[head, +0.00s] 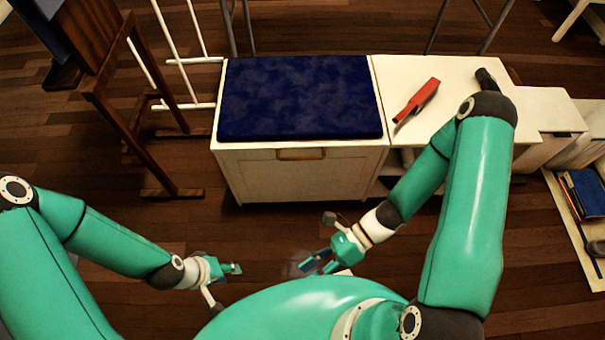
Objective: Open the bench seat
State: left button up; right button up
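The bench (245,172) is a white box unit with a dark blue cushioned seat (300,98) on top. The seat lies flat and looks closed. A brass-coloured handle (301,154) sits on the front panel just below the seat's front edge. My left gripper (235,269) is low in front of the bench, to the left, apart from it. My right gripper (306,264) is also low in front of the bench, below the handle, and touches nothing I can make out. Its fingers are small and dark; their gap is unclear.
A white cabinet top (455,80) adjoins the bench on the right, with a red object (418,98) on it. A wooden easel-like frame (120,110) and white rails (178,62) stand left. Books (583,192) lie far right. The wooden floor before the bench is clear.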

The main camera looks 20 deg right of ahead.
jog(key=w+d+f+m+t+y+b, duration=0.3)
jog(key=w+f+m+t+b, duration=0.25)
jog(key=w+m+t, duration=0.45)
jog(key=m+t+h+b, duration=0.65)
jog(key=m+t, duration=0.35)
jog(key=m, duration=0.3)
send_near(302, 159)
pick_arm(q)
notch_tip(302, 159, down, 18)
jog(key=b, duration=0.3)
pick_arm(e)
jog(key=x, duration=1)
jog(key=shift+w+f, duration=0.25)
grip_shut()
jog(key=shift+d+h, duration=0.1)
jog(key=shift+h, duration=0.15)
